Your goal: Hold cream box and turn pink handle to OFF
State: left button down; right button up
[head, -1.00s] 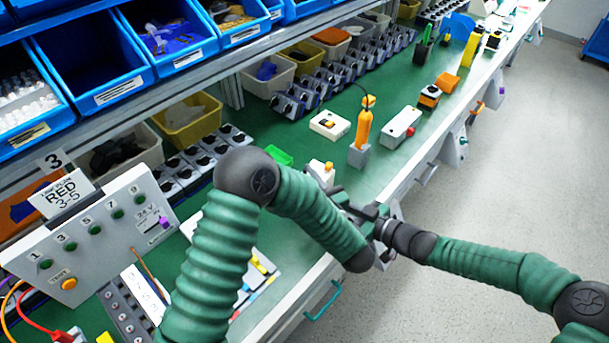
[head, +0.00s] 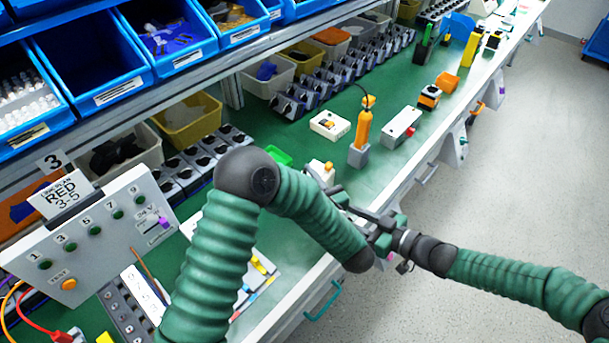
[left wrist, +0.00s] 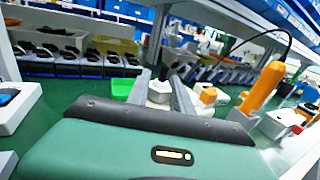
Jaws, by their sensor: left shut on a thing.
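My left gripper (head: 325,186) is at this box, mostly behind my forearm. In the left wrist view its two fingers (left wrist: 162,92) are shut on a whitish piece (left wrist: 160,88), with an orange-topped cream part just right of the right finger. My right gripper (head: 378,222) is over the bench's front edge, right of the left one; its jaw opening is not clear. I cannot make out a pink handle; it may be hidden by the grippers.
Farther along the bench are a white box with an orange switch (head: 329,124), an orange upright tool (head: 362,128) and a pale box with a red end (head: 401,124). A numbered panel (head: 100,236) stands at left.

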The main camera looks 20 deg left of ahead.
pick_arm(q)
jog(key=c, duration=1)
grip_release()
jog(key=shift+c, duration=0.2)
